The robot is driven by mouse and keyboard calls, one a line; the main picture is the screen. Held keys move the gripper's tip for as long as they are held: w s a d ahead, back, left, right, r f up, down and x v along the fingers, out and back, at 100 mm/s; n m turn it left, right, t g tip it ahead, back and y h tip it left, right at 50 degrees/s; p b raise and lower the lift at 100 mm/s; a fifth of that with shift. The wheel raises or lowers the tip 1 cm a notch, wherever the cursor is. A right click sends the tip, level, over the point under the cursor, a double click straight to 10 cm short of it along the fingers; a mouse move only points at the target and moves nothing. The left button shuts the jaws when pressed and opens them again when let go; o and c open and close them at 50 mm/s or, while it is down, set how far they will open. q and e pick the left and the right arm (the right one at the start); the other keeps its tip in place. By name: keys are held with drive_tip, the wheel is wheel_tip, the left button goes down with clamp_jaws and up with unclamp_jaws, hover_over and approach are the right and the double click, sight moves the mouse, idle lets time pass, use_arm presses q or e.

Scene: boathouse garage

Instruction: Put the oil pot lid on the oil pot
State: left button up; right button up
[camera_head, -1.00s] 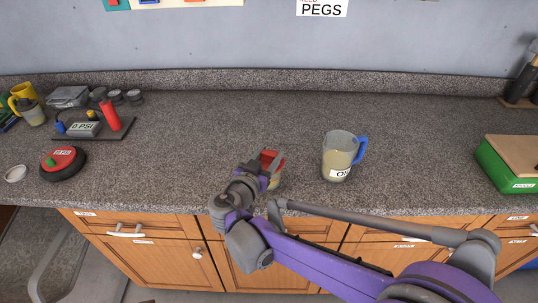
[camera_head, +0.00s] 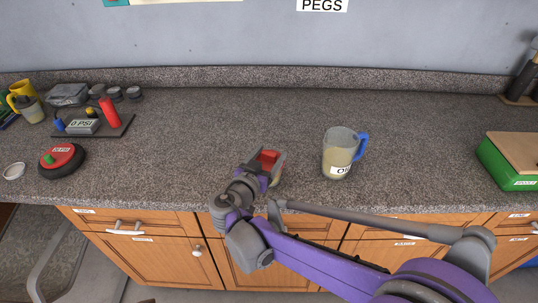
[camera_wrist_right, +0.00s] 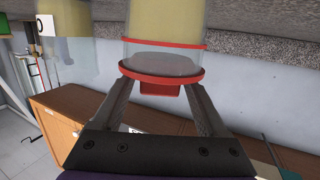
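The oil pot (camera_wrist_right: 165,52) is a clear pot with yellowish contents and a red band. In the head view it is mostly hidden behind my right gripper (camera_head: 267,160). The red oil pot lid (camera_head: 268,158) is at the pot's top. In the right wrist view the round lid (camera_wrist_right: 160,76) lies across the pot's mouth, with no clear gap between them. My right gripper (camera_wrist_right: 160,88) is open, with its fingers on either side of the lid's red knob and space beside the knob. My left gripper is out of view.
A jug (camera_head: 338,158) with a blue handle stands right of the pot. A green box (camera_head: 508,165) is at the far right. A red and black round gauge (camera_head: 62,160) and a board with a red cylinder (camera_head: 110,128) are at left. The counter behind is clear.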

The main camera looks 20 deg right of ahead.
drive_tip(key=shift+o, duration=0.6)
drive_tip(key=v, duration=1)
drive_tip(key=shift+s+a, duration=0.3)
